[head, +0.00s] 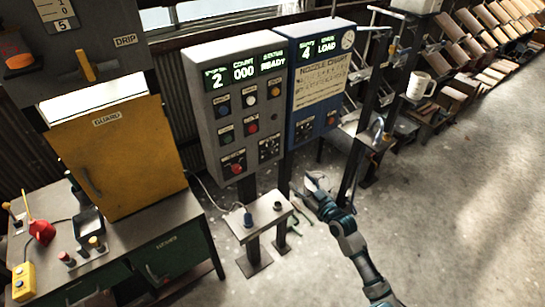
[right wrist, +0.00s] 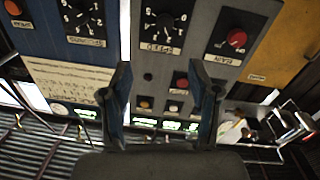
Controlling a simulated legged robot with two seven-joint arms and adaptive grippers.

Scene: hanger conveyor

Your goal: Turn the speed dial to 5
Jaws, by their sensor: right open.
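In the head view, the grey control panel (head: 214,107) has a black dial (head: 269,146) at its lower right. The right wrist view, upside down, shows this dial (right wrist: 165,18) with a white pointer, numbers around it and a label that appears to read SPEED. The pointer's number is too small to read surely. My right gripper (head: 318,184) is in front of and below the panels, apart from the dial. In the right wrist view its two fingers (right wrist: 167,75) are spread, with nothing between them. My left gripper is not in view.
A red knob (head: 237,169) sits beside the dial. The blue panel (head: 313,59) to the right has its own black dial (head: 304,131). A small grey stand (head: 256,220) is below the panels. A yellow guard door (head: 115,160) is left; open floor lies right.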

